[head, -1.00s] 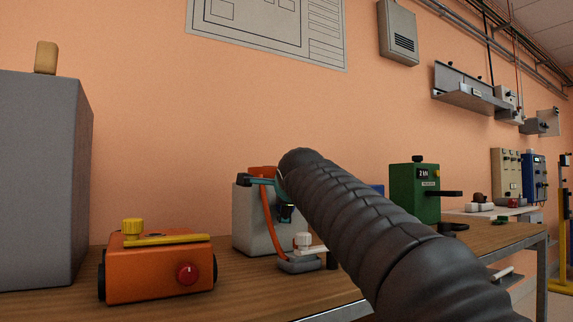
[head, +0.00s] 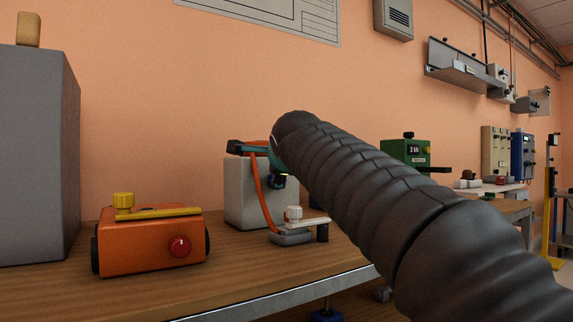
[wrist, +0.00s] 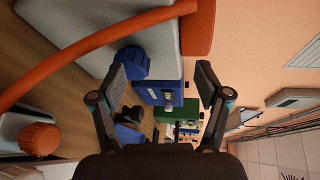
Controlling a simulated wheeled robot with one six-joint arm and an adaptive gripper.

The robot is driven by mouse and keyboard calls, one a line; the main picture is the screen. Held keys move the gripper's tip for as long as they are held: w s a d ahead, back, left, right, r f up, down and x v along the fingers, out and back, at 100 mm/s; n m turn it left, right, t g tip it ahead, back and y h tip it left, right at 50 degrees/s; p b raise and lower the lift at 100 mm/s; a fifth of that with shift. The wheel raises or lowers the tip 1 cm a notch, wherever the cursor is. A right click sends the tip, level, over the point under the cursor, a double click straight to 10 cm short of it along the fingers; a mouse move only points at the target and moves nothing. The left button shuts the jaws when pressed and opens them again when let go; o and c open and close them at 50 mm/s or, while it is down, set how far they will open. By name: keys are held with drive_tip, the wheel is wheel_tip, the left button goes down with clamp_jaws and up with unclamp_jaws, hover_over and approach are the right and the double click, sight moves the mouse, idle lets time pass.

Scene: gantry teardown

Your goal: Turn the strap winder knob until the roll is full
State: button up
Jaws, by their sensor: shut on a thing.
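In the wrist view the strap (wrist: 95,42) crosses the upper left. My gripper (head: 279,180) is at the block's upper right side, partly hidden by my arm. The exact contact is hard to see. The roll's fill cannot be made out.
An orange box (head: 152,240) with a yellow lever and red button stands left on the bench. A tall grey cabinet (head: 38,160) is at far left. A green box (head: 405,153) stands beyond my arm. Bare bench top lies in front of the orange box.

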drive_tip(key=f+v, duration=0.2)
drive_tip(key=v, duration=1)
drive_tip(key=shift+s, duration=0.2)
idle(0.9)
drive_tip(key=shift+d+f, duration=0.1)
drive_tip(key=shift+d, duration=0.05)
